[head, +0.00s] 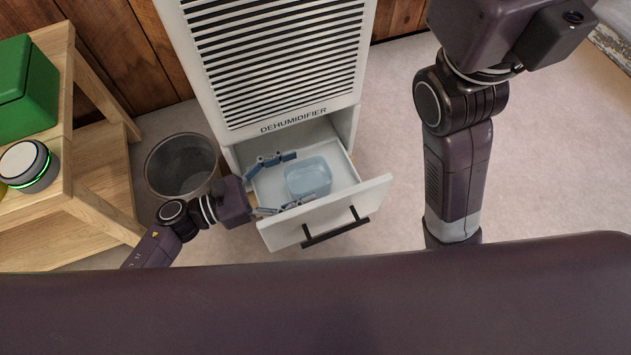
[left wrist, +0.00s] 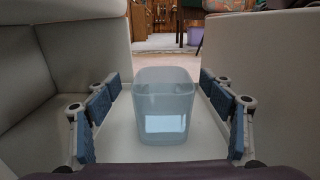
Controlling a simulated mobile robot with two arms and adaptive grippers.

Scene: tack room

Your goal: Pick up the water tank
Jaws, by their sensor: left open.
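The water tank (head: 308,178) is a small pale-blue translucent tub. It stands upright in the pulled-out drawer (head: 345,205) of the white dehumidifier (head: 278,60). My left gripper (head: 290,181) reaches into the drawer from the left, open, with one blue-padded finger on each side of the tank. In the left wrist view the tank (left wrist: 163,112) sits between the open fingers of the gripper (left wrist: 162,98), with a gap showing on both sides. My right arm shows at the right of the head view, but its gripper is out of sight.
A round bin (head: 182,165) stands left of the drawer, close to my left arm. A wooden shelf unit (head: 95,190) at the left holds a green box (head: 25,88) and a round speaker-like device (head: 28,166). The drawer has a black handle (head: 335,228). Floor to the right is clear.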

